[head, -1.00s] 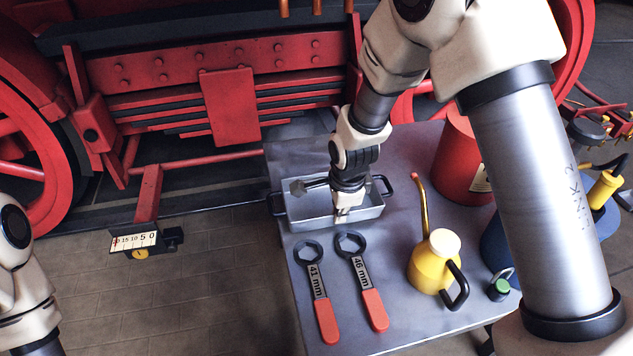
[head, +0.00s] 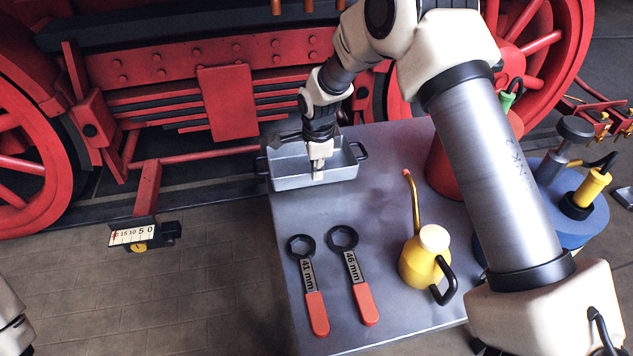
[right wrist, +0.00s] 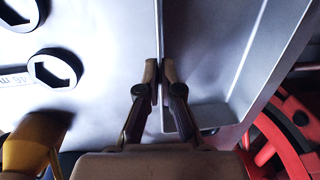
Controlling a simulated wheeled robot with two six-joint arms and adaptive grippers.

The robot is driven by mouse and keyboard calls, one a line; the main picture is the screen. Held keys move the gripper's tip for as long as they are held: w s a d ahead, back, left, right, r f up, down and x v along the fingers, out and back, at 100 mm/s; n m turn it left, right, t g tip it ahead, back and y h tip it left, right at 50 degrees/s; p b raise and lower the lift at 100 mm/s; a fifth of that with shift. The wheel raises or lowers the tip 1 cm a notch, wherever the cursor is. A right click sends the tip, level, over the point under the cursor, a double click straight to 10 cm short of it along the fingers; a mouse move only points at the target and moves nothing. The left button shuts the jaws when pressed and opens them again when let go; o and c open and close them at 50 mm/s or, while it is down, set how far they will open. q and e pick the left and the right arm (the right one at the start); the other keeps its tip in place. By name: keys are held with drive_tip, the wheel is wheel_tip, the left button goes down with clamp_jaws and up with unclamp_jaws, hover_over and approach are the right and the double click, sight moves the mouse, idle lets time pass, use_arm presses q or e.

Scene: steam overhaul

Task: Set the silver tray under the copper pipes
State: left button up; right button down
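The silver tray (head: 295,183) is a shallow open box with dark handles at its ends, over the far left part of the grey table. My right gripper (head: 318,172) is at the tray's near wall. In the right wrist view, the fingers of my right gripper (right wrist: 160,78) close on both sides of the wall of the tray (right wrist: 215,60). I cannot tell if the tray touches the table. Ends of copper pipes (head: 308,6) hang at the top edge of the head view, beyond the tray. My left gripper is out of view.
The grey table (head: 385,200) bears a 41 mm wrench (head: 308,280), a 46 mm wrench (head: 353,275), a yellow oil can (head: 422,260) and a red container (head: 440,170). The red locomotive frame (head: 228,100) stands behind.

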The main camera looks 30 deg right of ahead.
wheel_tip(320, 180, down, 3)
drive_tip(key=shift+b, duration=0.5)
drive_tip(key=shift+r, duration=0.1)
drive_tip(key=shift+s, duration=0.1)
drive_tip(key=c, duration=1.8)
unclamp_jaws()
drive_tip(key=o, duration=0.5)
drive_tip(key=r+p, duration=0.1)
drive_tip(key=r, duration=0.3)
drive_tip(key=r+p, duration=0.1)
drive_tip(key=r, duration=0.3)
drive_tip(key=s+r+p, duration=0.1)
drive_tip(key=r, duration=0.3)
drive_tip(key=shift+a+p, duration=0.2)
drive_tip(key=shift+p, duration=0.15)
